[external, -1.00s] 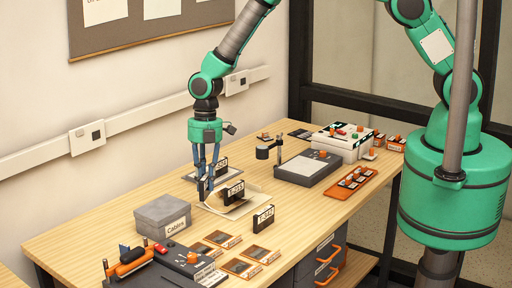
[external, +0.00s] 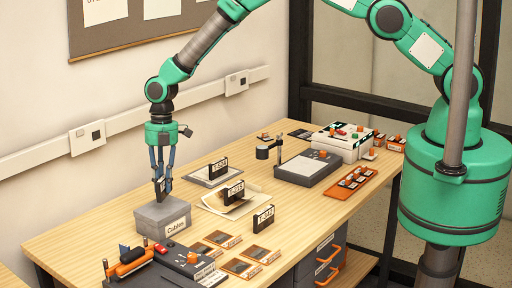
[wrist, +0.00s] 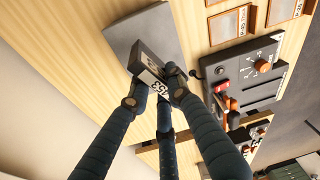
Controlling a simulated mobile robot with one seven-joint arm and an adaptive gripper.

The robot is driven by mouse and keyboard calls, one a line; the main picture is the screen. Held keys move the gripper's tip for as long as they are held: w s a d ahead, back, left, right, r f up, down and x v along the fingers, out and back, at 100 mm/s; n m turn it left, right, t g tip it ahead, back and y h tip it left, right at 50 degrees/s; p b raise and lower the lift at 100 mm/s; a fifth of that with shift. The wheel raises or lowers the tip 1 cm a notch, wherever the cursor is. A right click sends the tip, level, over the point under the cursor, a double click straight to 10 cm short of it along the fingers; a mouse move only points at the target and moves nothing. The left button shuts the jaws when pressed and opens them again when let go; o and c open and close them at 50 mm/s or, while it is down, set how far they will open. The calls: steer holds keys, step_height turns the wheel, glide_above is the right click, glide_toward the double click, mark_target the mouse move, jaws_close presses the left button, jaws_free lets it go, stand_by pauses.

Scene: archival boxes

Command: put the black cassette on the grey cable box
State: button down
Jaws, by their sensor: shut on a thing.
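My gripper (external: 161,184) is shut on a black cassette (external: 158,191) with a white label, and points down over the grey cable box. In the wrist view the cassette (wrist: 150,63) sits between the fingertips (wrist: 160,92), its label partly readable as "153". The grey cable box (external: 164,218), marked "Cables", stands on the table at the left, lid on. In the wrist view its flat grey lid (wrist: 150,25) lies behind the cassette. The cassette is at or just above the lid; I cannot tell whether they touch.
Three other black cassettes stand upright on the table: one at the back (external: 218,169), one on papers (external: 233,193), one at the front (external: 263,219). A dark device with an orange handle (external: 130,262) is close in front of the box. Orange-framed cards (external: 241,267) lie to its right.

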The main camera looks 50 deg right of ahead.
steer(key=shift+w+a, duration=0.35)
steer(key=shift+w, duration=0.25)
steer(key=shift+f, duration=0.1)
steer(key=shift+f+p, duration=0.35)
steer(key=shift+f, duration=1.35)
steer(key=shift+f, duration=0.15)
steer(key=c, duration=1.6)
jaws_free()
steer(key=shift+r, duration=0.2)
steer(key=shift+w+d+r+b, duration=0.1)
steer(key=shift+d+r+b, duration=0.2)
steer(key=shift+r, duration=1.65)
steer(key=shift+w+d+r+b, duration=0.15)
steer(key=shift+d+r, duration=0.1)
steer(key=shift+r, duration=1.75)
steer(key=shift+w+d+r+b, duration=0.1)
steer(key=shift+d+r+b, duration=0.2)
steer(key=shift+r, duration=1.65)
